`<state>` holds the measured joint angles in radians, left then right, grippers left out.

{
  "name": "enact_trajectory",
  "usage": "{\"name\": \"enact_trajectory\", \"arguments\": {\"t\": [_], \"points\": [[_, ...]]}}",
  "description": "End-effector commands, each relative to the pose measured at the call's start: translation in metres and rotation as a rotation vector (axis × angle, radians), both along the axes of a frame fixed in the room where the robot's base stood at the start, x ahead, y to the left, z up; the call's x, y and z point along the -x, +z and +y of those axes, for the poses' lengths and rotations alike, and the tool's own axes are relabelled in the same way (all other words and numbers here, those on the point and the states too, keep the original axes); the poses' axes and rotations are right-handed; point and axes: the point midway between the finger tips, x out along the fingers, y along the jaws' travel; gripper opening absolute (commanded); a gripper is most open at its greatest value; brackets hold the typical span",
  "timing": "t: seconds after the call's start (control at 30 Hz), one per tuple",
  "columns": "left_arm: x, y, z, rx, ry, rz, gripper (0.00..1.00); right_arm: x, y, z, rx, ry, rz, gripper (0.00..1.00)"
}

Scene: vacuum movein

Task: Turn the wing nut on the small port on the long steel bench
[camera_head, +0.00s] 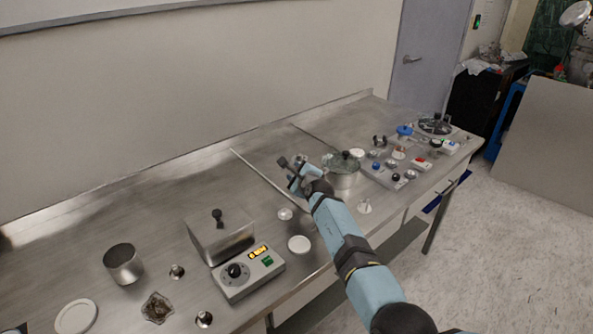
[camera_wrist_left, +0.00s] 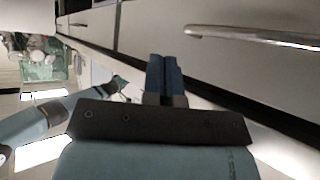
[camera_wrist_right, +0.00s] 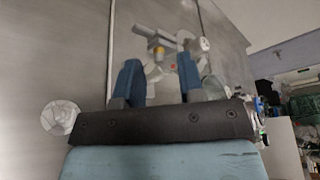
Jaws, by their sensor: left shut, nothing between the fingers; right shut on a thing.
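The small port (camera_wrist_right: 165,42) is a grey metal fitting with a yellowish band, seen just past my right gripper in the right wrist view. My right gripper (camera_wrist_right: 158,68) has its two blue fingers a little apart, closed on a small grey part that looks like the wing nut (camera_wrist_right: 153,73). The fingers hide much of it. In the head view my right gripper (camera_head: 301,177) is low over the middle of the long steel bench (camera_head: 130,210), and the arm hides part of the port.
A lidded steel pot (camera_head: 343,182) stands close to the right of my right gripper. A control box (camera_head: 248,275), a steel block (camera_head: 220,238) and a steel cup (camera_head: 123,264) are at left. Several small parts crowd the right end. The bench's back left is clear.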

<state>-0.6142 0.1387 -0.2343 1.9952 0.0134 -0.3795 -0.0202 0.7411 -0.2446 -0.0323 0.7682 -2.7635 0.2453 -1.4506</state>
Motion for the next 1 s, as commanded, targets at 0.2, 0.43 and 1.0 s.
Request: {"name": "enact_trajectory", "arguments": {"t": [0.2,0.43,1.0], "points": [[0.000,0.023,0.000,-0.001,-0.001,-0.001,0.00,-0.001,0.004,-0.002,-0.123,0.000,0.095,0.12],[0.000,0.032,0.000,0.000,-0.001,-0.001,0.00,-0.001,0.002,-0.002,-0.259,0.000,0.194,0.12],[0.001,0.035,0.000,-0.001,-0.001,0.001,0.00,-0.001,0.001,-0.003,-0.421,0.000,0.311,0.12]]}}
